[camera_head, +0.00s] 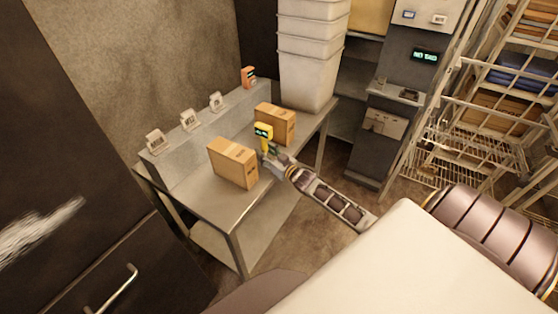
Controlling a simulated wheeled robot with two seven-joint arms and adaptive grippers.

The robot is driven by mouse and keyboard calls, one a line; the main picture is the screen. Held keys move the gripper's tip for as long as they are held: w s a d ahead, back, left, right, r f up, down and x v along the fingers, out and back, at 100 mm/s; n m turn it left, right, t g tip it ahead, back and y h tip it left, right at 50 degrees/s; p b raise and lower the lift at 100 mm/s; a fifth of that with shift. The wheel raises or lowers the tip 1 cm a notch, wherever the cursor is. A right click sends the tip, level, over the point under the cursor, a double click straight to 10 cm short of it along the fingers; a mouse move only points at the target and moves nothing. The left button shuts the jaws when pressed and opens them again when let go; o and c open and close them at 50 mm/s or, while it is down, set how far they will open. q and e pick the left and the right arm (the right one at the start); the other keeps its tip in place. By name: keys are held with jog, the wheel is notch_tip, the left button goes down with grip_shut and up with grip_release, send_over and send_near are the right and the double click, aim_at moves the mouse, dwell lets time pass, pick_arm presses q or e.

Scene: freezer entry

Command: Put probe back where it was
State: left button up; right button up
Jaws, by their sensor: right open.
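A yellow probe (264,131) with a small dark display stands upright at the steel table, between two cardboard boxes. My right gripper (270,154) reaches in from the lower right. It is open, with its fingertips at the lower part of the probe. I cannot tell whether the fingers touch it. The probe's lower end is partly hidden by the gripper. An orange device (248,76) with a display stands at the far end of the raised ledge (205,134). Several small label holders, one of them a tilted sign (155,140), stand along that ledge. My left gripper is not in view.
One cardboard box (232,164) is left of my right gripper, another box (276,123) behind it. White stacked bins (308,60) stand at the table's far end. The steel table (225,208) is bare at its near end. Wire racks (460,150) are at right.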

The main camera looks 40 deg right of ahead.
jog(key=s+d, duration=0.1)
jog(key=s, duration=1)
jog(key=shift+s+d+b, duration=0.25)
jog(key=shift+s+b, duration=0.05)
jog(key=shift+s, duration=0.1)
dwell(0.3)
dwell(0.8)
jog(key=s+f+g+h, duration=0.1)
jog(key=s+f+g, duration=0.3)
jog(key=f, duration=0.8)
jog(key=s+f+m+g+h, duration=0.1)
jog(key=s+f, duration=0.5)
jog(key=f, duration=0.6)
jog(key=s+f+g+h, duration=0.1)
jog(key=s+f+g, duration=0.3)
jog(key=f, duration=0.8)
jog(key=s+a+f+g, duration=0.2)
jog(key=s+a+f, duration=0.2)
jog(key=s, duration=0.6)
jog(key=s+a+f+n+g, duration=0.1)
jog(key=s+a+f+g, duration=0.2)
jog(key=s+f, duration=0.6)
jog(key=s+a+f+n+g, duration=0.1)
jog(key=s+a+f, duration=0.5)
jog(key=s, duration=0.6)
jog(key=shift+s+a+f+g+y, duration=0.25)
jog(key=shift+a+g+y, duration=0.2)
jog(key=shift+g, duration=0.35)
jog(key=shift+w, duration=0.15)
